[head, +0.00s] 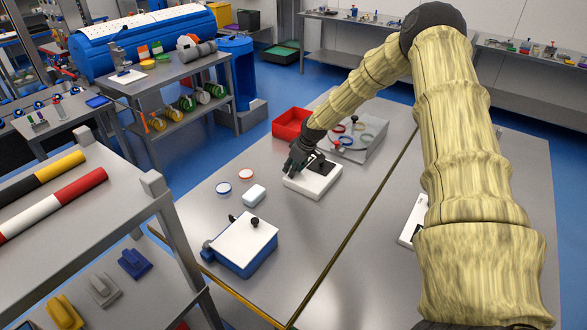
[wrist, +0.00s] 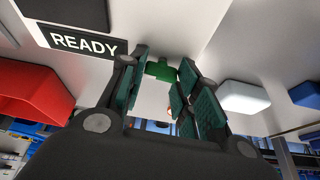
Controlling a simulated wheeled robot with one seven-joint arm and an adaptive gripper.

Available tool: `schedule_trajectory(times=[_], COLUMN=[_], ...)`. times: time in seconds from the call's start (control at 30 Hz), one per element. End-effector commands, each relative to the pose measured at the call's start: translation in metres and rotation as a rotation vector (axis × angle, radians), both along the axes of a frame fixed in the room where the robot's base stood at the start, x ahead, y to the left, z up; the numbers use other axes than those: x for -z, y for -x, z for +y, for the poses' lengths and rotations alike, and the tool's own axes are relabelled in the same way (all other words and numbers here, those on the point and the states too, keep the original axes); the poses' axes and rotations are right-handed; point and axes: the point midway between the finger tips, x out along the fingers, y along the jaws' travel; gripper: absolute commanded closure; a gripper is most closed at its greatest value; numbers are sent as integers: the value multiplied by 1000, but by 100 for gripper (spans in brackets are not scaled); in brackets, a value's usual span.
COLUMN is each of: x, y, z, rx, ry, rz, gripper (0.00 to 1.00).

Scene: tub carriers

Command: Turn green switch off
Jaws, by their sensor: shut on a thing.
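The green switch (wrist: 161,70) shows in the wrist view between the far ends of my fingers, standing out from a white panel. The panel is the top of a white box (head: 325,184) on the metal table in the head view. A black label reading READY (wrist: 82,42) is beside the switch on the panel. My gripper (head: 292,168) reaches down to the left side of this box, and its green-padded fingers (wrist: 162,82) are closed around the switch. The fingers and arm hide the switch in the head view, and its exact tilt is unclear.
A red bin (head: 290,122) and a grey tray with coloured rings (head: 365,150) stand behind the box. A white block (head: 254,194), two round lids and a blue-white box (head: 242,246) stand to the left and front. The table's front middle is clear.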

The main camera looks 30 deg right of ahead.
Motion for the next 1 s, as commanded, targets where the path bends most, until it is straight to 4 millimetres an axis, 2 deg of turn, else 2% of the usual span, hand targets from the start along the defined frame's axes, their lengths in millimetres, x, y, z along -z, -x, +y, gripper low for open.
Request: schedule_trajectory(times=[1.0], x=[2], y=[0], z=[4], rx=[780], ry=[6], rz=[0], gripper=[92])
